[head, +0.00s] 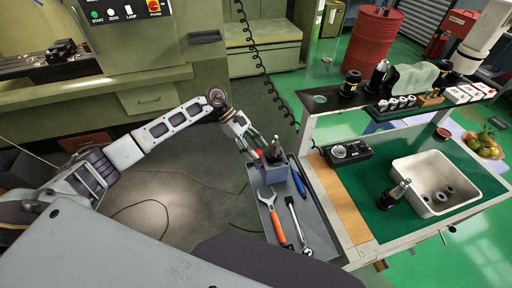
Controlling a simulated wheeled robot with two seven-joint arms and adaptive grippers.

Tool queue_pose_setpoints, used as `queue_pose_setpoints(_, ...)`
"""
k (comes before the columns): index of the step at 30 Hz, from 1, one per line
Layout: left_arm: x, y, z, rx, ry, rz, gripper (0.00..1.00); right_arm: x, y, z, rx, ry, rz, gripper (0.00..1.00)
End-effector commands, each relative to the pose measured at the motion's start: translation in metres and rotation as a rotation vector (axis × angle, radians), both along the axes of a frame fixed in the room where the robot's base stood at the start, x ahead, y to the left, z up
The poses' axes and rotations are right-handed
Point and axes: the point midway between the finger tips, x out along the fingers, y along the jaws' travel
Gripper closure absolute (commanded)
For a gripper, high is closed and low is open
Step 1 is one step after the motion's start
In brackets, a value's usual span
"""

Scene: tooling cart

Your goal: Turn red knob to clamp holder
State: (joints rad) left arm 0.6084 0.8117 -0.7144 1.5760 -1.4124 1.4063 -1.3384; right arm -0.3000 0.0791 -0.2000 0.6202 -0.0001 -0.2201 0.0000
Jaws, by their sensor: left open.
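The grey-blue clamp block (275,175) stands at the back end of a narrow tool tray on the cart's left side. A dark tool holder (273,151) sits upright in the top of the block. The small red knob (257,154) shows at the block's upper left. My left gripper (252,143) comes in from the upper left with its fingers open right by the red knob. I cannot tell whether a finger touches the knob. The fingers partly hide the knob and the block's left side. My right gripper is not in view.
The tray (261,216) holds an orange-handled wrench (272,216), a blue tool (298,183) and a ratchet-like tool (298,226). To the right, the cart has a white bin (447,163), another tool holder (394,194) and a black box (346,151). A coiled black cable (262,65) hangs behind.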

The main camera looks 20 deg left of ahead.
Motion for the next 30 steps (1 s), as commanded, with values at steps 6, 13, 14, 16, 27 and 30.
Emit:
queue_pose_setpoints(6,-0.0014,-0.0056,-0.0052,-0.001,0.001,-0.001,0.53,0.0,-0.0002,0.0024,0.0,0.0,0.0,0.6)
queue_pose_setpoints(13,-0.0014,-0.0056,-0.0057,-0.001,0.001,-0.001,0.53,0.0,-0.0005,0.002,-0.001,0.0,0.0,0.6)
queue_pose_setpoints(14,-0.0014,-0.0056,-0.0057,-0.001,0.001,-0.001,0.56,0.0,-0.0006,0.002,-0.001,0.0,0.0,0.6)
queue_pose_setpoints(16,-0.0014,-0.0055,-0.0057,-0.001,0.001,-0.001,0.65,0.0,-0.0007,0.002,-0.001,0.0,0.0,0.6)
queue_pose_setpoints(27,-0.0013,-0.0053,-0.0056,0.0,0.0,0.0,0.98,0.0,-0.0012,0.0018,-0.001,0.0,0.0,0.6)
queue_pose_setpoints(30,-0.0014,-0.0051,-0.0059,0.0,-0.001,0.006,0.98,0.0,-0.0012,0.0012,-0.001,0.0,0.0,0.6)
